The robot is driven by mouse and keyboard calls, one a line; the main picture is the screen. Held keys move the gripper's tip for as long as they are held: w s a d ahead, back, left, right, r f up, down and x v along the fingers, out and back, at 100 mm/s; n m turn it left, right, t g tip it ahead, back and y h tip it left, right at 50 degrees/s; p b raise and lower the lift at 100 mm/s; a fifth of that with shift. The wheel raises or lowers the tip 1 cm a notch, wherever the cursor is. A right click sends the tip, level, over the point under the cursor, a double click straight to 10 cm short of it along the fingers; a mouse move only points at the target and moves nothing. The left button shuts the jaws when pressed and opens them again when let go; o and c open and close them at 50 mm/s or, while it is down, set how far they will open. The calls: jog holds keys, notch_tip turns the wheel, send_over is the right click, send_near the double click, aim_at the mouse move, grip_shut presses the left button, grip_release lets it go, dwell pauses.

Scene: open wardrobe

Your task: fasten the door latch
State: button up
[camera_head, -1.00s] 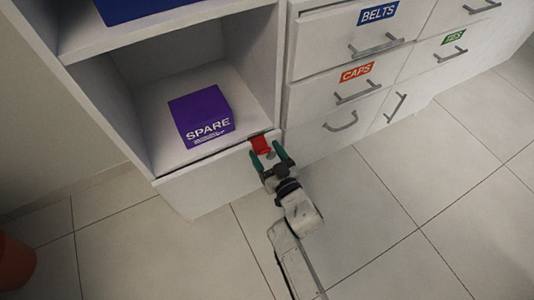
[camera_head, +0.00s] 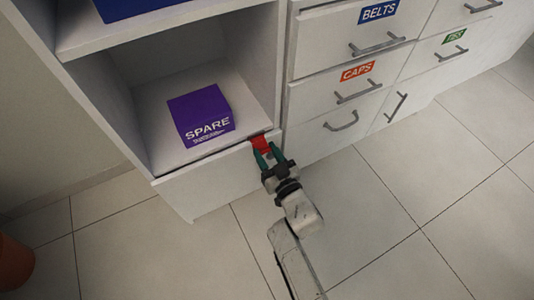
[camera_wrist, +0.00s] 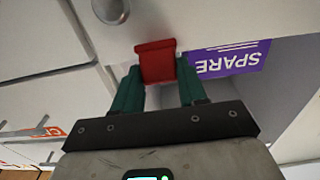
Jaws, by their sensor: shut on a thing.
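The red latch (camera_head: 260,143) sits at the upper right edge of the white panel (camera_head: 215,180) below the open shelf. In the wrist view the red latch (camera_wrist: 157,62) lies between the green fingers of my gripper (camera_wrist: 158,85). In the head view my gripper (camera_head: 266,157) is at the latch, its fingers closed in on its sides. The gripper is shut on the latch. The fingers hide part of the latch's lower end, and the catch itself cannot be made out.
A purple SPARE box (camera_head: 203,112) stands on the open shelf above the panel. Drawers with grey handles, such as the CAPS drawer (camera_head: 310,97), are to the right. An orange object (camera_head: 15,265) is at the lower left.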

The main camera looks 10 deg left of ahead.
jog(key=shift+w+a+f+t+y+b, duration=0.1)
jog(key=shift+f+t+y+b, duration=0.6)
jog(key=shift+b, duration=0.9)
jog(key=shift+w+d+f+t+y+b, duration=0.1)
jog(key=shift+f+t+y+b, duration=0.25)
jog(key=shift+t+b, duration=0.9)
jog(key=shift+w+a+f+t+y+b, duration=0.1)
jog(key=shift+f+t+y+b, duration=0.4)
jog(key=shift+b, duration=1.45)
jog(key=o, duration=1.1)
jog(key=shift+c, duration=0.2)
jog(key=p+v, duration=0.1)
jog(key=v, duration=1)
jog(key=shift+f, duration=0.25)
jog(key=shift+w+a, duration=0.1)
